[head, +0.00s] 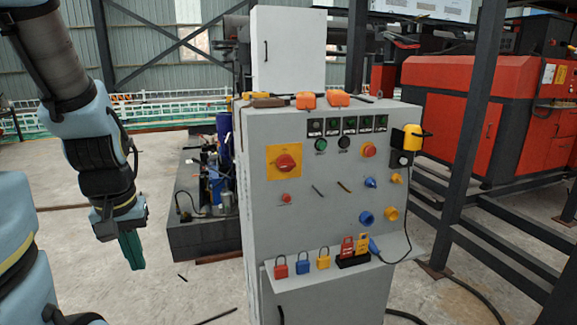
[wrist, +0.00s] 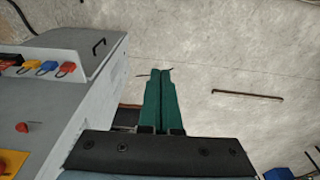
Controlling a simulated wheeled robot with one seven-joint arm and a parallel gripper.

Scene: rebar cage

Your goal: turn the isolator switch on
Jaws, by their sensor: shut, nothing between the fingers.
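The isolator switch (head: 287,162) is a red rotary knob on a yellow square plate at the upper left of the grey cabinet's front in the head view. A corner of its yellow plate shows at the lower left of the wrist view (wrist: 12,163). My gripper (head: 132,262) has green fingers, hangs down to the left of the cabinet and is apart from it. In the wrist view its fingers (wrist: 160,75) are together with nothing between them. The knob's exact angle is hard to tell.
The grey cabinet (head: 262,225) also bears a small red button (head: 286,198), several other knobs and a shelf with padlocks (head: 323,258). Orange items (head: 306,100) lie on its top. A dark machine base (head: 200,215) stands behind my gripper. Open floor lies left of the cabinet.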

